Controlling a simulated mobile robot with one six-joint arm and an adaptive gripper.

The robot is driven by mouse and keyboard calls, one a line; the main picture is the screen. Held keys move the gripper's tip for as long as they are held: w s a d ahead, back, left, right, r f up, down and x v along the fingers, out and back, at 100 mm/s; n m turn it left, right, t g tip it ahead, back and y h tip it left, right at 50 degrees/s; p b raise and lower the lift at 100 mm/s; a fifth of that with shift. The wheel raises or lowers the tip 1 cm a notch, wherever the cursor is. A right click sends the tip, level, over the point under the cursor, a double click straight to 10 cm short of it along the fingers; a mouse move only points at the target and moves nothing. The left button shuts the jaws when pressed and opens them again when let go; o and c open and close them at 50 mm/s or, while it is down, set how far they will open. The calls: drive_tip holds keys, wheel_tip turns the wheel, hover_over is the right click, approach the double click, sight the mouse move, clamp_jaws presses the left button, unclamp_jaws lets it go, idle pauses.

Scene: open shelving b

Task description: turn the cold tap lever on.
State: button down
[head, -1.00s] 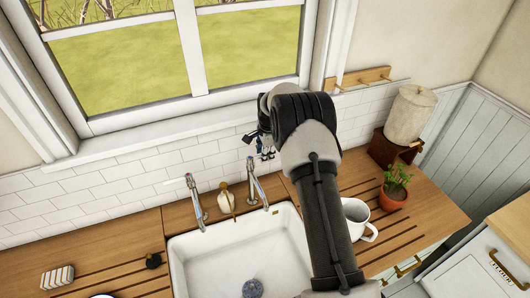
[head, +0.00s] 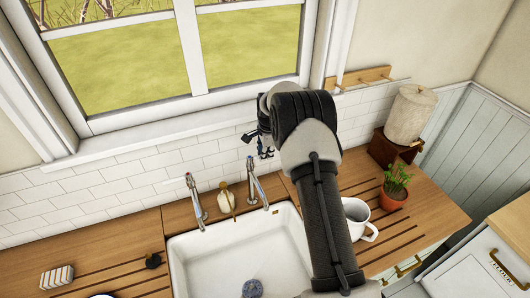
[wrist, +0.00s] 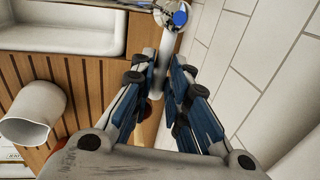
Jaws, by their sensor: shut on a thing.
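Two chrome taps stand behind the white sink. The cold tap (head: 258,192) is the right one, and a blue disc marks its top in the wrist view (wrist: 180,17). Its pale lever (wrist: 167,45) runs from the blue disc to between my fingertips. My gripper (wrist: 168,62) is shut on the lever, with one blue-padded finger on each side. In the head view my gripper (head: 263,147) is just above the cold tap, partly hidden by my wrist.
The sink (head: 210,262) lies below the taps, with a left tap (head: 196,203) and a soap bottle (head: 226,198) close by. The tiled wall (head: 130,172) is close behind.

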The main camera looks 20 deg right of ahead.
drive_tip(key=shift+s+a+m+h+b, duration=0.2)
drive_tip(key=shift+s+m+b, duration=0.45)
drive_tip(key=shift+m, duration=0.4)
drive_tip(key=shift+s+a+m+h+b, duration=0.2)
drive_tip(key=shift+s+m+b, duration=0.2)
drive_tip(key=shift+m+b, duration=0.5)
drive_tip(key=c, duration=1.6)
unclamp_jaws()
drive_tip(key=shift+o, duration=0.2)
drive_tip(key=d+v, duration=0.1)
drive_tip(key=v, duration=1.1)
drive_tip(key=shift+a, duration=0.45)
